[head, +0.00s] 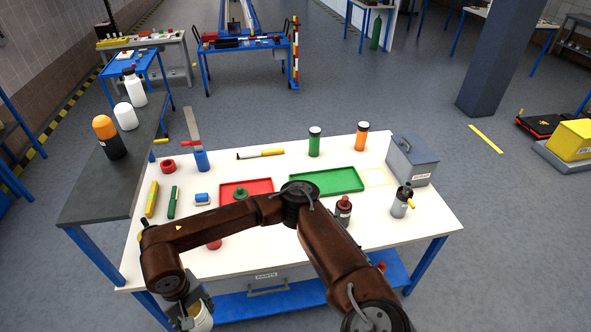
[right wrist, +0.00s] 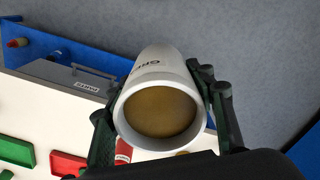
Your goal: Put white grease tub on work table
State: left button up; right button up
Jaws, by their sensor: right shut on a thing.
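The white grease tub (right wrist: 160,95) is between the fingers of my right gripper (right wrist: 162,115) in the right wrist view. Its round end shows tan, and part of a dark "GRE" label is on its side. In the head view my right arm reaches across to the left, and the right gripper (head: 188,308) holds the tub (head: 203,318) low at the bottom edge. There the tub is in front of the front left corner of the white-topped work table (head: 290,240), apart from it as far as I can see. My left gripper is not in view.
On the table stand a red tray (head: 262,186), a green tray (head: 350,181), a grey box (head: 412,160), bottles and several small tools. A dark bench (head: 100,190) with white and orange-topped bottles adjoins at left. The table's front left top looks mostly clear.

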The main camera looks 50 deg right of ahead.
aim_at(376, 177)
jog(key=u, duration=2.55)
jog(key=k, duration=2.65)
jog(key=z, duration=2.4)
jog(key=i, duration=0.5)
jog(key=u, duration=0.05)
